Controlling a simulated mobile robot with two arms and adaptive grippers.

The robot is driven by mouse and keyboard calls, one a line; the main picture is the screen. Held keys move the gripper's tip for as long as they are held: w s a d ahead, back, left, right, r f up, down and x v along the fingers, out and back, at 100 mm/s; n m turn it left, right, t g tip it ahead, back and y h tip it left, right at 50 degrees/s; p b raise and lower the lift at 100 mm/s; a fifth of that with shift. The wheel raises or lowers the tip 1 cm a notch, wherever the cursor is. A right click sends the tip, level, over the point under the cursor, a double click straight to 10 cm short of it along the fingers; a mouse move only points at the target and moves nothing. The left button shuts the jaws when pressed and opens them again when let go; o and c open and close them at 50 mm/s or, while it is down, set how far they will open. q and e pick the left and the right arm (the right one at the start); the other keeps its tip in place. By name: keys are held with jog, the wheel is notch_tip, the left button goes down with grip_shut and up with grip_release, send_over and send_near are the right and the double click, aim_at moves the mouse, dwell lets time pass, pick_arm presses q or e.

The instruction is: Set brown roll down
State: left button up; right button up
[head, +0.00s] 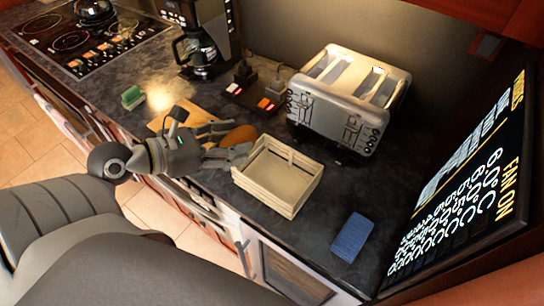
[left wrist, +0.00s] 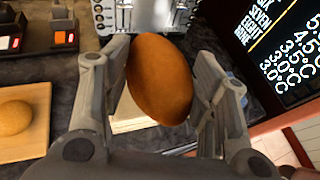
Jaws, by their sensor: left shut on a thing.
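My left gripper (head: 241,139) is shut on a brown roll (head: 236,134), an oval bun. In the left wrist view the roll (left wrist: 160,80) sits between the two fingers of the gripper (left wrist: 162,65). The roll is at the back left side of a cream slatted crate (head: 294,208). In the left wrist view part of the crate (left wrist: 130,117) shows behind and below the roll. The exact height of the roll over the counter is hard to tell. My right gripper is not in view.
A silver toaster (head: 335,92) stands behind the crate. A wooden board (left wrist: 22,145) holds another roll (left wrist: 14,118). A blue sponge (head: 352,236) lies at front right, a green sponge (head: 132,97) at left. A large screen (head: 470,170) borders the right. Dark counter (head: 330,185) right of the crate is clear.

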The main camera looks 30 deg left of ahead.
aim_at(245, 138)
pick_arm(q)
jog(key=w+b, duration=0.1)
jog(key=b, duration=0.1)
jog(key=w+f+b, duration=0.2)
jog(key=w+b, duration=0.1)
jog(key=shift+d+f+b, duration=0.2)
jog(key=shift+d+b, duration=0.1)
jog(key=w+f+p, duration=0.3)
jog(key=w+f, duration=0.4)
jog(key=f, duration=0.2)
jog(key=shift+w+d+f+p, duration=0.15)
jog(key=shift+d+f+p, duration=0.1)
jog(key=shift+p, duration=0.15)
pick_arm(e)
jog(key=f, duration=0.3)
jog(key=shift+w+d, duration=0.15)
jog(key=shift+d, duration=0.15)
pick_arm(q)
jog(key=shift+f+b, duration=0.45)
jog(key=shift+f, duration=0.15)
jog(key=o, duration=1)
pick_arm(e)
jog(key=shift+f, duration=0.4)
